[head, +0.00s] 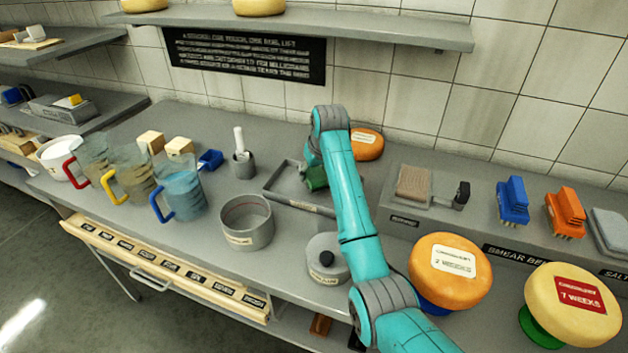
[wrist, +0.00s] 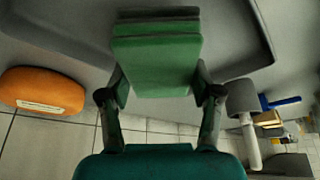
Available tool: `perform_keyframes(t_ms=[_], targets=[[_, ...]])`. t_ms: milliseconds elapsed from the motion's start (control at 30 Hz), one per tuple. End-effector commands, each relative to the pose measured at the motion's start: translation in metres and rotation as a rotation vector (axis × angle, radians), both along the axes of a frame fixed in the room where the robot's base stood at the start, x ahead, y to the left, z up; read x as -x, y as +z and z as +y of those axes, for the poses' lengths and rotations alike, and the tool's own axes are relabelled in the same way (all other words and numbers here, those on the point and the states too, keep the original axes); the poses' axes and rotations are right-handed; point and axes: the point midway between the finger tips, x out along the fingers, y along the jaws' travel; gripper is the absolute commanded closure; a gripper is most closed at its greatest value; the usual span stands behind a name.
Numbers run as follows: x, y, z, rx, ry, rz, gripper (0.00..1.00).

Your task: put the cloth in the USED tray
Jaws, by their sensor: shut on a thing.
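A folded green cloth (head: 316,178) is in my gripper (head: 308,170), at the back of the bench. In the wrist view the cloth (wrist: 157,62) fills the middle, with my gripper's fingers (wrist: 160,92) closed on its two sides. A shallow grey tray (head: 272,196) lies under and around the cloth, its front label too small to read. The tray's raised rim (wrist: 262,35) also shows in the wrist view. The cloth is over the tray's right part; I cannot tell whether it touches the floor of the tray. My arm hides the tray's right end.
An orange cheese wheel (head: 366,144) stands behind my arm. A grey pot holding a white rod (head: 243,160) is left of the tray. A round grey bowl (head: 246,222) and a lidded pot (head: 326,258) stand in front. Jugs (head: 182,192) stand farther left.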

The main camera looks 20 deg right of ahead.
Motion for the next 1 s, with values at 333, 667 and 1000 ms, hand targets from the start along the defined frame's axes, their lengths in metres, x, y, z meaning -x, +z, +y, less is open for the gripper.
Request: perform_keyframes(t_ms=[333, 667, 1000], targets=[[0.0, -0.031, 0.0, 0.0, 0.001, 0.0, 0.64], [0.0, -0.033, 0.0, 0.0, 0.0, 0.001, 0.17], [0.0, -0.033, 0.0, 0.0, 0.0, 0.001, 0.11]])
